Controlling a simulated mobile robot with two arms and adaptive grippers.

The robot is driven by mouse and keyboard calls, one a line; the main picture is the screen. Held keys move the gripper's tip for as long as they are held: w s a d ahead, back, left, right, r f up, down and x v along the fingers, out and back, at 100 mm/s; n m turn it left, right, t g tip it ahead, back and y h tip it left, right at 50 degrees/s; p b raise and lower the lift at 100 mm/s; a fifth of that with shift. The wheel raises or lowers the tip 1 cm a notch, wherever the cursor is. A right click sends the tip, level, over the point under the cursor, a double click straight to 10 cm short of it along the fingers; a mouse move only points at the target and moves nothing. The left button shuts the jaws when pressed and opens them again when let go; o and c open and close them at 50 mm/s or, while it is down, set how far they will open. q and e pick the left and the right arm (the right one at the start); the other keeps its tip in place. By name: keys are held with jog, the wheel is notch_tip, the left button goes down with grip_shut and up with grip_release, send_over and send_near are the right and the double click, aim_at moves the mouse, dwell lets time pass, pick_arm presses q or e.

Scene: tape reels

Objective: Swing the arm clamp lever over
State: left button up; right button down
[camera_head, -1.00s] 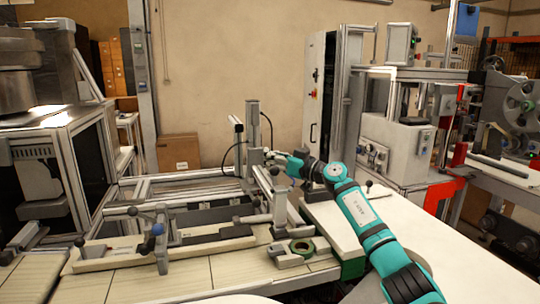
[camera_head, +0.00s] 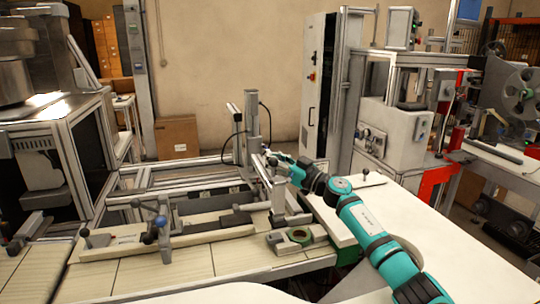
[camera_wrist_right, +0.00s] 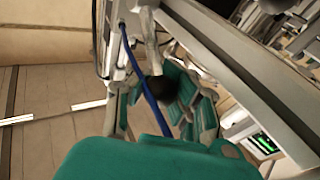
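The clamp lever, a pale shaft with a black ball knob (camera_wrist_right: 162,88), shows in the right wrist view. The knob is between the two teal fingers of my right gripper (camera_wrist_right: 158,103), with gaps beside it, so the gripper looks open around it. In the head view my right gripper (camera_head: 277,158) reaches to the upright metal post (camera_head: 252,128) at the back corner of the fixture. The knob is too small to make out there, and the arm partly hides that spot. My left gripper is not in view.
A clamping fixture with a blue knob (camera_head: 160,221) sits on the pale slatted table (camera_head: 130,270). A green ring (camera_head: 299,235) lies in a grey holder at its right. A black-knobbed handle (camera_head: 365,172) stands on the white table (camera_head: 420,215). A blue cable (camera_wrist_right: 140,75) runs close by the fingers.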

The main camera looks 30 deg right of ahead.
jog(key=shift+d, duration=0.4)
jog(key=c, duration=1)
grip_release()
jog(key=shift+s+d+r, duration=0.15)
jog(key=shift+s+d, duration=0.15)
jog(key=shift+s, duration=0.1)
jog(key=shift+a, duration=0.2)
jog(key=shift+s+d+f, duration=0.15)
jog(key=shift+s+f, duration=0.1)
jog(key=shift+s, duration=0.15)
jog(key=shift+v, duration=5.55)
jog(key=shift+c, duration=0.5)
